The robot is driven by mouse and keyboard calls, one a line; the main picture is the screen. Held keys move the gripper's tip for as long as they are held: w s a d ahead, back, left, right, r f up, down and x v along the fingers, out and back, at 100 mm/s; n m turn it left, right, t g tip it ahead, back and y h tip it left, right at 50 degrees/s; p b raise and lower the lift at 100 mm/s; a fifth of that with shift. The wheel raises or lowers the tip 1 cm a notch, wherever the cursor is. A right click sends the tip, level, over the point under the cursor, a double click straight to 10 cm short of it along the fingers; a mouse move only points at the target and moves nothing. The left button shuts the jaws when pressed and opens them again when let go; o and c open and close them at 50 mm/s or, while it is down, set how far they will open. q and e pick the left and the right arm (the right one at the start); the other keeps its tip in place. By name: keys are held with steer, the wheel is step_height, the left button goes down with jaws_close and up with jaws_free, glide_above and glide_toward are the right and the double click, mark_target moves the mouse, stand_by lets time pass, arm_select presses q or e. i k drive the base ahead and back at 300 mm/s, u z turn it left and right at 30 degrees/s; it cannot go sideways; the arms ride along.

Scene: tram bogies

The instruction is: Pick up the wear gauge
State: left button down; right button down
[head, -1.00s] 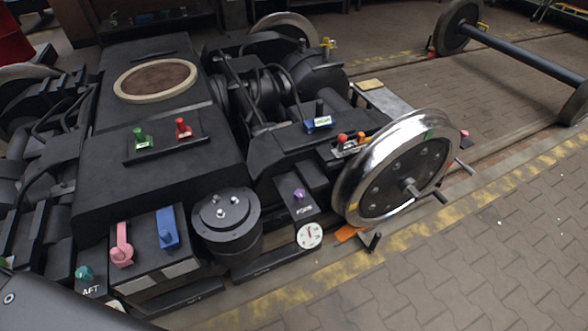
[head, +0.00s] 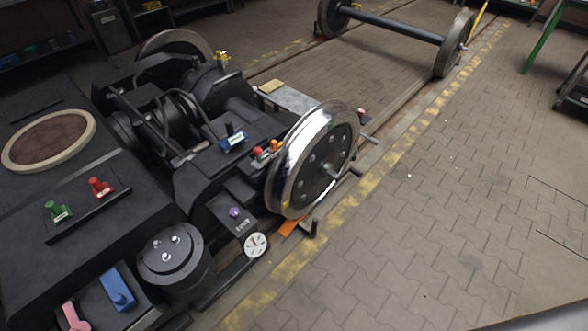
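I cannot tell for sure which thing is the wear gauge. A round white dial (head: 256,245) with a red mark is fixed at the front of the black bogie frame (head: 120,215), left of the shiny wheel (head: 315,160). A small yellow item (head: 222,60) stands at the far side of the bogie, and a tan flat piece (head: 271,86) lies on a grey plate behind the wheel. Neither of my grippers shows in the head view.
Red (head: 100,187) and green (head: 58,211) handles, a blue lever (head: 117,289) and a purple knob (head: 235,212) stand on the bogie. A loose wheelset (head: 395,25) stands at the back. The paved floor (head: 470,190) on the right is mostly clear.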

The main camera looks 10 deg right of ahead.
mark_target(233, 138)
steer(key=z, duration=0.5)
steer(key=k, duration=0.6)
steer(key=z, duration=1.15)
steer(key=i, duration=2.4)
steer(key=u, duration=0.55)
steer(key=i, duration=0.9)
steer(key=u, duration=1.5)
steer(key=i, duration=0.55)
steer(key=u, duration=1.85)
